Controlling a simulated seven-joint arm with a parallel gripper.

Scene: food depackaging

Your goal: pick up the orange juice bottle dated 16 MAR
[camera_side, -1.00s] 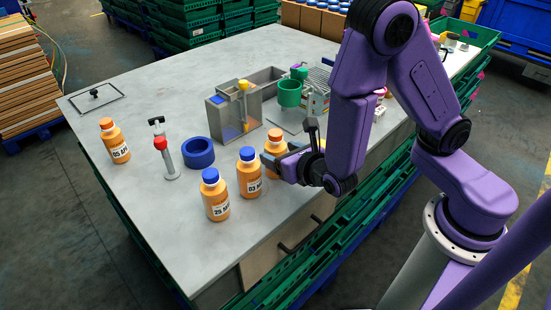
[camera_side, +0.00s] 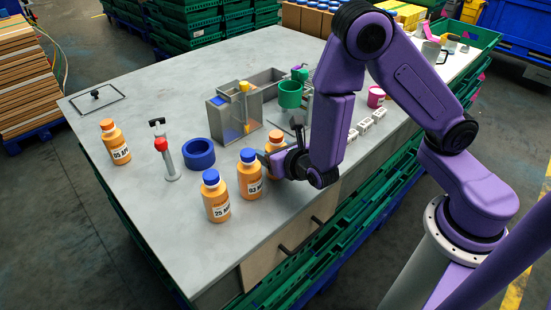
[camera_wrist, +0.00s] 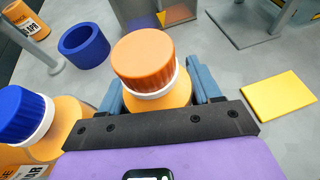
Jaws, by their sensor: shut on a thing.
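My gripper (camera_wrist: 157,92) is around an orange juice bottle with an orange cap (camera_wrist: 143,58), its fingers on both sides just below the cap. In the side view, this bottle (camera_side: 275,138) stands upright on the table, partly hidden by my gripper (camera_side: 273,158); its label is hidden. A blue-capped bottle (camera_side: 249,176) is close on its left, with a label seeming to begin 03. Another blue-capped bottle (camera_side: 215,198) is nearer the front, its label seeming to begin 25. A second orange-capped bottle (camera_side: 115,143) stands at the far left; its date is hard to read.
A blue ring (camera_side: 198,153) and a red-topped metal stand (camera_side: 169,168) are left of the bottles. A metal box (camera_side: 235,112) and a green cup (camera_side: 290,94) are behind them. A yellow square (camera_wrist: 280,97) lies right of my gripper. The table's front left is clear.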

